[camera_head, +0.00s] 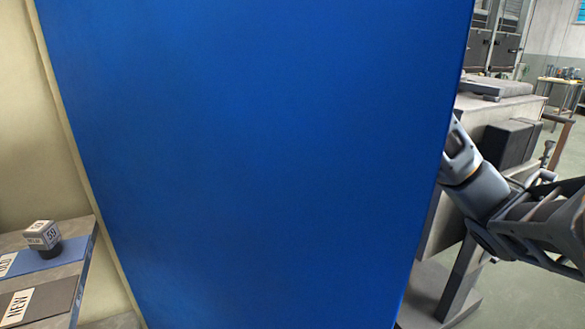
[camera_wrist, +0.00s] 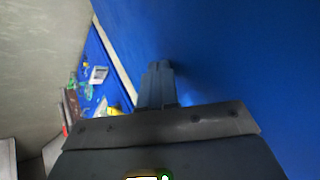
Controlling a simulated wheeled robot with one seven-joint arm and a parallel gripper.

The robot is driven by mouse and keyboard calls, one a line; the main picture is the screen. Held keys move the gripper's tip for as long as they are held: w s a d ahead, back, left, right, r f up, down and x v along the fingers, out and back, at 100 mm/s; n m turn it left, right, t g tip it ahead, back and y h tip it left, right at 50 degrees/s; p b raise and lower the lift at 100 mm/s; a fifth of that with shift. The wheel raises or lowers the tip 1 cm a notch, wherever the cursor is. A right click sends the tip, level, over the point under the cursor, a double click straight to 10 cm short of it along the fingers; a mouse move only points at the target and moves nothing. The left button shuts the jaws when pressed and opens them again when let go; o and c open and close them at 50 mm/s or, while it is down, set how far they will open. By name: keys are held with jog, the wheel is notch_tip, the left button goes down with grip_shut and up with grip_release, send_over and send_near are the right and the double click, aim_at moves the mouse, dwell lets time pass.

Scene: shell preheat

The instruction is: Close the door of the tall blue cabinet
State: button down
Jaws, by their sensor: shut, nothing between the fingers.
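A large blue panel (camera_head: 260,150) of the tall cabinet fills most of the head view; it looks like the door, standing open, but its hinge and handle do not show. My arm reaches in from the right, and its end passes behind the panel's right edge, so my gripper is hidden there. In the wrist view my gripper (camera_wrist: 157,72) is shut and empty. Its fingertips are close to a blue surface (camera_wrist: 235,55) on the right; whether they touch it I cannot tell.
Machinery (camera_head: 500,110) stands behind my arm. In the wrist view, small items (camera_wrist: 98,75) lie on blue at left, beside a pale wall (camera_wrist: 45,50).

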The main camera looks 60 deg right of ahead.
jog(key=shift+a+f+b, duration=0.1)
jog(key=shift+f+b, duration=0.15)
jog(key=shift+b, duration=0.5)
